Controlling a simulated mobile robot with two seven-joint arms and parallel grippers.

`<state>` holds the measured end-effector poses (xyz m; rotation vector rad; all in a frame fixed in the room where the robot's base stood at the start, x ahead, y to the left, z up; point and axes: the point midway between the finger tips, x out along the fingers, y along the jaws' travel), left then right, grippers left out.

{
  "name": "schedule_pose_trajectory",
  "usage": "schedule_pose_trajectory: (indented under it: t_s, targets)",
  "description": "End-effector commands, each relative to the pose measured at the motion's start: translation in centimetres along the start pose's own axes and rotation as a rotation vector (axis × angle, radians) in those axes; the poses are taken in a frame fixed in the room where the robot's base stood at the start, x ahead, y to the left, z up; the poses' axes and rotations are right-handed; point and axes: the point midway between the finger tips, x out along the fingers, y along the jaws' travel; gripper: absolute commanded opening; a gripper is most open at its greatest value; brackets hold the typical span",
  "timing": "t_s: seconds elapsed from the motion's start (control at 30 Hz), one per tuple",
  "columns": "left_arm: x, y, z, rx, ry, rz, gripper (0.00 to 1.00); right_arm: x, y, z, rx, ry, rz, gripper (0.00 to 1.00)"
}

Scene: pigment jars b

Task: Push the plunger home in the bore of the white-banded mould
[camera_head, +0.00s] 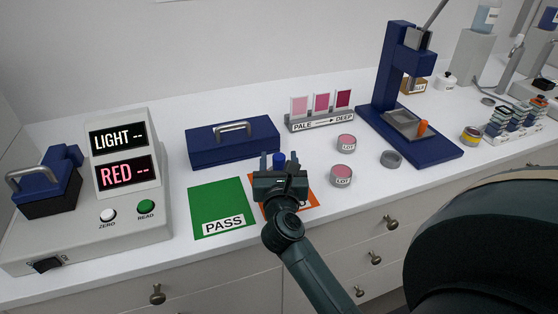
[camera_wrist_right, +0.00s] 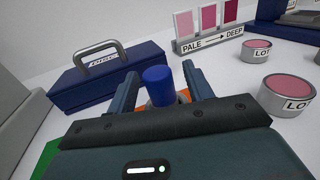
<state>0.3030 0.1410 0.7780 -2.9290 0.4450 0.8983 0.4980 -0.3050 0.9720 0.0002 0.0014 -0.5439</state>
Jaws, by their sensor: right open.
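A blue round-topped plunger (camera_head: 280,158) stands upright over the orange mat, just beyond my right gripper (camera_head: 278,165). In the right wrist view the plunger (camera_wrist_right: 157,78) shows between the two fingers of my right gripper (camera_wrist_right: 159,76). The fingers are open, one on each side of it, and I see no grip on it. Below its blue head a pale grey-white part (camera_wrist_right: 161,98) shows, perhaps the mould. My gripper hides most of that part, so I cannot tell its band or how deep the plunger sits. My left gripper is not in view.
The orange mat (camera_head: 311,198) lies beside the green PASS mat (camera_head: 219,196). A blue handled case (camera_head: 235,151) stands behind. Two pink LOT pots (camera_head: 341,181) and a grey ring (camera_head: 391,159) are to the right, before a blue press (camera_head: 385,95). A meter (camera_head: 125,210) stands left.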

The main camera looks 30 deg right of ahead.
Motion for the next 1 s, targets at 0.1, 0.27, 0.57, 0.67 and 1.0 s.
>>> schedule_pose_trajectory:
  t_s: [0.1, 0.27, 0.57, 0.67, 1.0]
  targets:
    - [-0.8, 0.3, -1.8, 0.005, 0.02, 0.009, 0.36, 0.0, 0.0, 2.7, 0.005, -0.004, -0.001, 0.51]
    - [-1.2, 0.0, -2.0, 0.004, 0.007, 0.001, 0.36, 0.0, 0.0, 6.1, 0.004, -0.005, 0.0, 0.51]
    - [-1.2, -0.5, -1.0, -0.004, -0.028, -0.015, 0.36, 0.0, 0.0, 9.8, 0.001, -0.002, 0.0, 0.51]
    - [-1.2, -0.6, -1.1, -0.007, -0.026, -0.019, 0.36, 0.0, 0.0, 10.1, 0.0, -0.001, 0.0, 0.51]
    - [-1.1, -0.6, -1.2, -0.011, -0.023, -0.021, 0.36, 0.0, 0.0, 10.1, 0.0, -0.001, 0.0, 0.51]
